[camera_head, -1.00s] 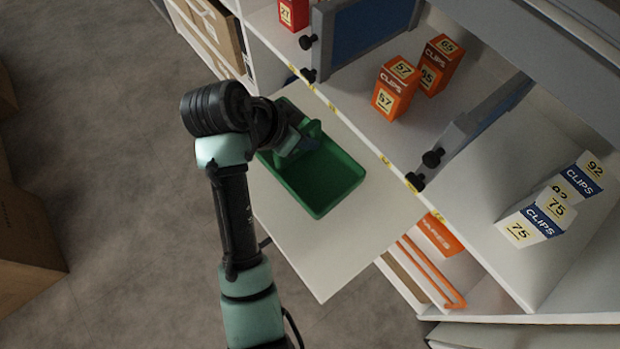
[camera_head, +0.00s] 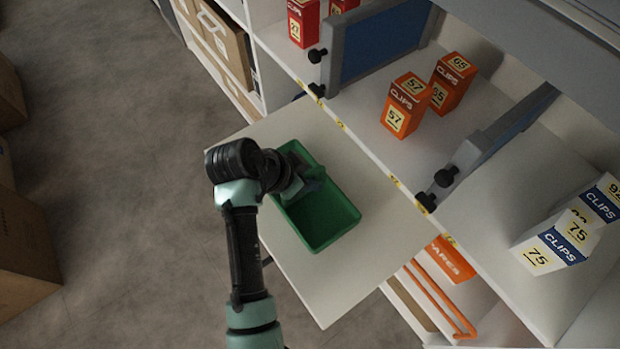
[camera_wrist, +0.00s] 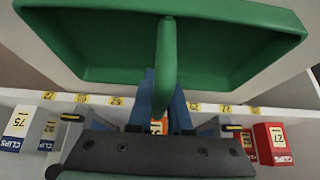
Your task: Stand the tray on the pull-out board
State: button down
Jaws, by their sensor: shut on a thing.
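The green tray (camera_head: 338,207) is over the white pull-out board (camera_head: 375,260) in the head view, with its open side up. I cannot tell whether its base touches the board. My gripper (camera_head: 306,187) is at the tray's far-left half, partly hidden by my wrist. In the wrist view the tray (camera_wrist: 95,45) fills the top, with a green upright grip (camera_wrist: 166,65) in its middle. The blue fingers of my gripper (camera_wrist: 164,100) are on both sides of this grip, shut on it.
The shelf edge with yellow labels (camera_head: 396,182) runs along the board's right side. Bare board lies at the tray's lower right.

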jog(key=c, duration=0.8)
grip_release()
jog(key=shift+c, duration=0.2)
jog(key=shift+r, duration=0.25)
jog(key=p+v, duration=0.2)
jog(key=v, duration=0.9)
jog(key=shift+s+a+r, duration=0.2)
jog(key=shift+r, duration=0.1)
